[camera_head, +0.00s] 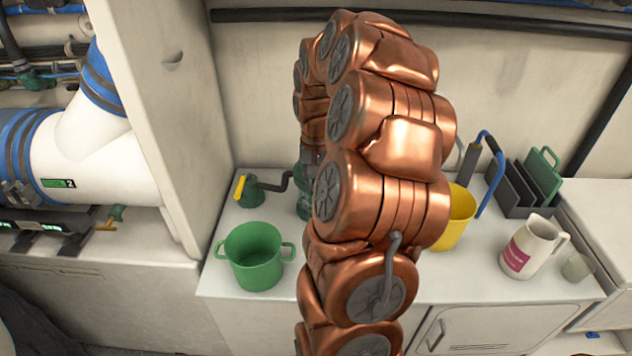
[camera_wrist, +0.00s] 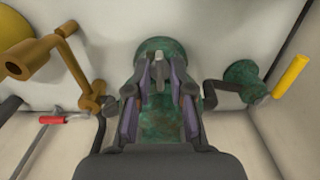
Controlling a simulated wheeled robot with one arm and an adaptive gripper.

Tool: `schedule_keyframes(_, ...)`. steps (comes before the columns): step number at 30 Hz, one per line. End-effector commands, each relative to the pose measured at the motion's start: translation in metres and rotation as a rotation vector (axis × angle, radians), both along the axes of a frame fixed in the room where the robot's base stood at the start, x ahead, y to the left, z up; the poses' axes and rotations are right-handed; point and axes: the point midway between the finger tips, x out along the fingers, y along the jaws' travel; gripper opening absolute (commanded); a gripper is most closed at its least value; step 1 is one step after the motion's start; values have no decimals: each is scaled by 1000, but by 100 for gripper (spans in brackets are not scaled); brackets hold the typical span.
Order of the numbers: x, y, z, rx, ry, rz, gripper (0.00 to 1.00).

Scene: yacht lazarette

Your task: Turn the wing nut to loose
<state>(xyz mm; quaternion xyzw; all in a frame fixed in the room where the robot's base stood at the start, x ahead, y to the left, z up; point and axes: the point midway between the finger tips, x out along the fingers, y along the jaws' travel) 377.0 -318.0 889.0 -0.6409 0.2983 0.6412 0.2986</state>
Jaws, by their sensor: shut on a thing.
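The wing nut (camera_wrist: 158,68) is a small grey piece on a weathered green round fitting (camera_wrist: 160,46) in the wrist view. My gripper (camera_wrist: 158,82) has one finger on each side of it and is closed on it. The nut shows only partly between the fingertips. In the head view the green fitting (camera_head: 304,202) stands on the white counter, mostly behind my copper arm. The nut and fingertips are hidden there.
A green crank unit with a yellow handle (camera_head: 240,187) stands close left of the fitting. A green pot (camera_head: 253,257) is in front. A yellow pot (camera_head: 457,215), a dark rack (camera_head: 520,185) and a white jug (camera_head: 533,247) stand right. A brass crank (camera_wrist: 72,62) is near the gripper.

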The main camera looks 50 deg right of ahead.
Motion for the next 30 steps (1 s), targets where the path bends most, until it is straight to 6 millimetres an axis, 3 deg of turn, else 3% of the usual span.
schedule_keyframes(8, 0, 0, -1, -1, -1, -10, 0)
schedule_keyframes(20, 0, -1, -1, -4, -2, -191, 0)
schedule_keyframes(29, 0, 0, 1, -2, -1, -201, 0)
schedule_keyframes(30, 0, 0, 1, -2, -1, -201, 23)
